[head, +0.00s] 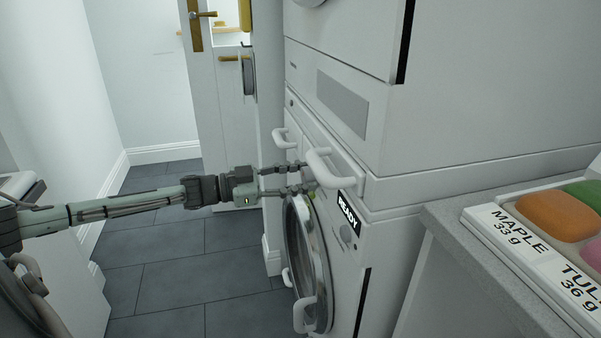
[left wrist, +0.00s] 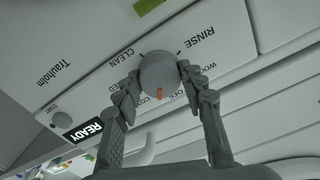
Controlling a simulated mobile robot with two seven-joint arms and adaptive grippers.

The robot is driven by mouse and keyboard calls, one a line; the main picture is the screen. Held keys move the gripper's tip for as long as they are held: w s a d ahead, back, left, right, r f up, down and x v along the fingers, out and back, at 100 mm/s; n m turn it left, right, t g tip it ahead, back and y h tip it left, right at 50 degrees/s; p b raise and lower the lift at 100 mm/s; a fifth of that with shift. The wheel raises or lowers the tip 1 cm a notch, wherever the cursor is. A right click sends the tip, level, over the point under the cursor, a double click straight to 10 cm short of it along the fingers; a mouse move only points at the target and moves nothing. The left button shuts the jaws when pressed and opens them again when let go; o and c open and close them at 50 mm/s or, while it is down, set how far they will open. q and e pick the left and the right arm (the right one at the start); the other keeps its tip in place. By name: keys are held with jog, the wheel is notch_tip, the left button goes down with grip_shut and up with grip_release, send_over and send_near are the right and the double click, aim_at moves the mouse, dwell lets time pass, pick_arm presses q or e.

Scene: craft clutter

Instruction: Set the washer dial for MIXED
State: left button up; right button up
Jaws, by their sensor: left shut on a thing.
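The washer (head: 375,262) stands right of centre in the head view, its round door (head: 306,262) facing left. The grey dial (left wrist: 158,70) shows in the left wrist view on the pale control panel. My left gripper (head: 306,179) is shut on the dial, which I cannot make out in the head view. The dial's orange mark (left wrist: 159,93) points down in the wrist picture, between the partly hidden COT and OFF labels. A label ending in ED is partly covered by a finger. CLEAN and RINSE are readable. The READY display (head: 348,213) also shows in the wrist view (left wrist: 83,131). My right gripper is out of view.
White handles (head: 330,168) stick out close to my left gripper. Another white machine (head: 345,100) is stacked above. At right, a counter (head: 450,225) holds a tray of coloured pieces labelled MAPLE 33 g. A door (head: 225,110) stands behind. Floor tiles (head: 170,262) are clear.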

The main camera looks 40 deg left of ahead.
pick_arm(q)
jog(key=m, duration=0.3)
jog(key=shift+m+p, duration=0.35)
jog(key=shift+m, duration=0.05)
jog(key=m, duration=0.2)
jog(key=shift+m, duration=0.3)
jog(key=m, duration=0.2)
jog(key=shift+m, duration=0.4)
jog(key=shift+f+m, duration=0.1)
jog(key=shift+m, duration=0.8)
jog(key=shift+m+b, duration=0.6)
jog(key=shift+m, duration=1.1)
jog(key=shift+m+b, duration=0.3)
jog(key=shift+m, duration=0.1)
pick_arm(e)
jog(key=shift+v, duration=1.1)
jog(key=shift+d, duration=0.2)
